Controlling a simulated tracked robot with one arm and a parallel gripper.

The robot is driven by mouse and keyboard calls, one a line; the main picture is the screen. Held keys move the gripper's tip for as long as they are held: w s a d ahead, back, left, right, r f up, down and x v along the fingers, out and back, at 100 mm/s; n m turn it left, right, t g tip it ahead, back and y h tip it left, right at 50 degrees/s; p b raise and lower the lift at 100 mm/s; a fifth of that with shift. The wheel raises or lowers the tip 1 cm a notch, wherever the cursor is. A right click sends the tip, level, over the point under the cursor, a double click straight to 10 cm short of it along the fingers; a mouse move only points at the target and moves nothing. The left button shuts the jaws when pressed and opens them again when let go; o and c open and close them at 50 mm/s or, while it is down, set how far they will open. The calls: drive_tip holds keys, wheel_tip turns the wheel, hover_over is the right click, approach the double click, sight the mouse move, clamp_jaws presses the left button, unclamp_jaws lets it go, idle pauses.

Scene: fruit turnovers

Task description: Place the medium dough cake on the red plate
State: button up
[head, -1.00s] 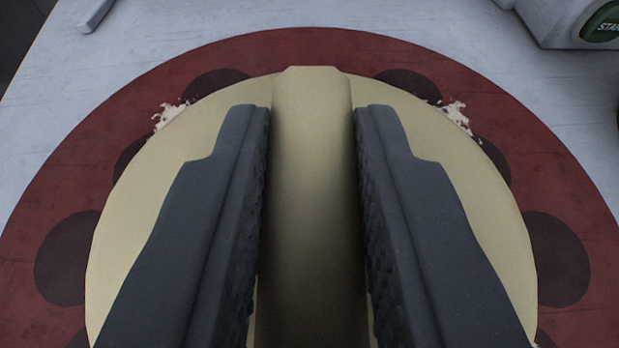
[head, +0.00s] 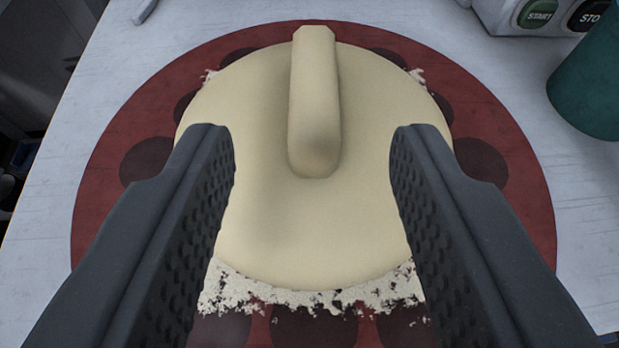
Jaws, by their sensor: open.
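A pale round dough cake (head: 265,200) with a raised ridge (head: 314,110) on top lies on the red plate (head: 110,215), which has dark round spots. From this view alone I cannot tell its size class. My gripper (head: 312,165) is open, with its two dark textured fingers left and right of the ridge and nothing held between them. The fingers hide parts of the cake's sides and of the plate.
White crumbs or flour (head: 300,292) lie on the plate around the cake. A machine with START and STOP buttons (head: 541,14) stands at the back right, beside a dark green container (head: 592,85).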

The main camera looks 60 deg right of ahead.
drive_tip(key=shift+v, duration=1.75)
drive_tip(key=s+a+r+n+t+y, duration=0.2)
drive_tip(key=s+r, duration=0.3)
drive_tip(key=r, duration=0.8)
drive_tip(key=s+a+r+n+t+y, duration=0.3)
drive_tip(key=s+a+r+n+y, duration=0.2)
drive_tip(key=r, duration=0.9)
drive_tip(key=s+a+r+n+t+y, duration=0.3)
drive_tip(key=s+r, duration=0.3)
drive_tip(key=r, duration=0.8)
drive_tip(key=shift+a+r+n+y, duration=0.2)
drive_tip(key=shift+r+n+y, duration=0.05)
drive_tip(key=shift+n+y, duration=0.45)
drive_tip(key=shift+f, duration=0.1)
